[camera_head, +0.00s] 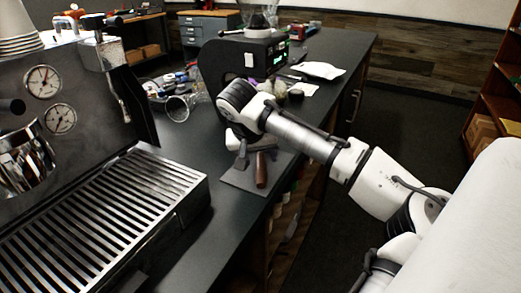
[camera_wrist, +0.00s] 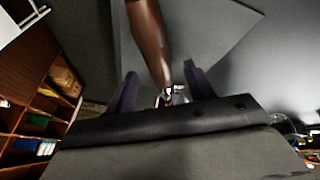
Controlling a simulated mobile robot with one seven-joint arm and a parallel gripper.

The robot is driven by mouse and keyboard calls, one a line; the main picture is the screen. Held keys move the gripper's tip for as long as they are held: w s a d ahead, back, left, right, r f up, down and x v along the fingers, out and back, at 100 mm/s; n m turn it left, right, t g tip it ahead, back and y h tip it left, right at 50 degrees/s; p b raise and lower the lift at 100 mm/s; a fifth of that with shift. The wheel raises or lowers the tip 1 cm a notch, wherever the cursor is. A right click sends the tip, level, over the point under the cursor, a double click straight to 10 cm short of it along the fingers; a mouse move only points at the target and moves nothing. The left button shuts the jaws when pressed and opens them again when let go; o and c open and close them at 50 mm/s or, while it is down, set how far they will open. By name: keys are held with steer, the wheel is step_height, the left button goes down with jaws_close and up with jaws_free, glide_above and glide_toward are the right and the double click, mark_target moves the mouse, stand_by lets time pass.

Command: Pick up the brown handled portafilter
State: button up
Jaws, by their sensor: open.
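The brown handled portafilter shows its brown handle (camera_head: 261,170) lying on a grey mat (camera_head: 236,181) on the dark counter. In the wrist view the handle (camera_wrist: 149,38) runs from the top edge down between my two fingers, with a short metal neck below it. The portafilter's head is mostly hidden by my gripper. My gripper (camera_wrist: 160,70) is open, with one dark finger on each side of the handle's lower end. I cannot tell whether either finger touches it.
A large espresso machine (camera_head: 105,215) with a slatted drip tray stands at the left. A black machine (camera_head: 252,62) with green lights stands behind my arm. Glassware (camera_head: 180,106) and small items clutter the counter behind. Shelves (camera_head: 497,100) stand at the far right.

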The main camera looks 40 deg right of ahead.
steer(key=shift+w+d+f, duration=0.15)
steer(key=shift+d+f, duration=0.05)
steer(key=shift+f, duration=0.45)
jaws_close()
steer(key=shift+r, duration=0.1)
